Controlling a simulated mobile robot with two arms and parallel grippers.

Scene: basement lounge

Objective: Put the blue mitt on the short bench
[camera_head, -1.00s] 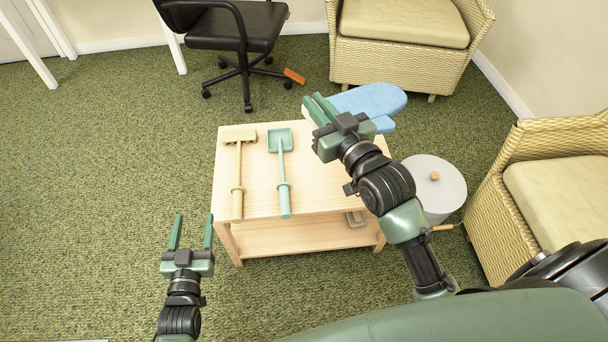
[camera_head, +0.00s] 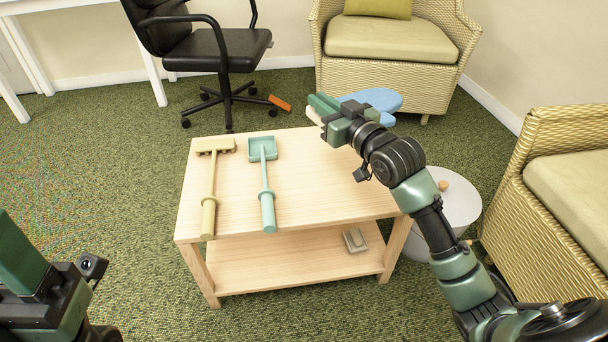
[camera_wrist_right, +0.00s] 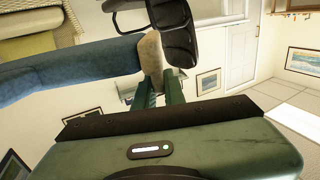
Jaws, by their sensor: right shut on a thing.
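The blue mitt (camera_head: 378,99) is held up above the far right part of the light wooden bench (camera_head: 310,185), partly hidden behind my right gripper. My right gripper (camera_head: 322,106) is shut on its pale cuff end. In the right wrist view the blue mitt (camera_wrist_right: 75,68) stretches to the left, and its beige end (camera_wrist_right: 151,52) is between the fingertips (camera_wrist_right: 158,80). My left gripper (camera_head: 22,258) is cut off at the left edge of the head view. Only one finger shows clearly there, and nothing is seen in it.
A yellow brush (camera_head: 212,185) and a teal dustpan (camera_head: 265,180) lie on the bench top's left half. A small grey-beige item (camera_head: 355,240) sits on the lower shelf. A white round bin (camera_head: 455,205), wicker armchairs (camera_head: 395,45) and a black office chair (camera_head: 215,50) stand around.

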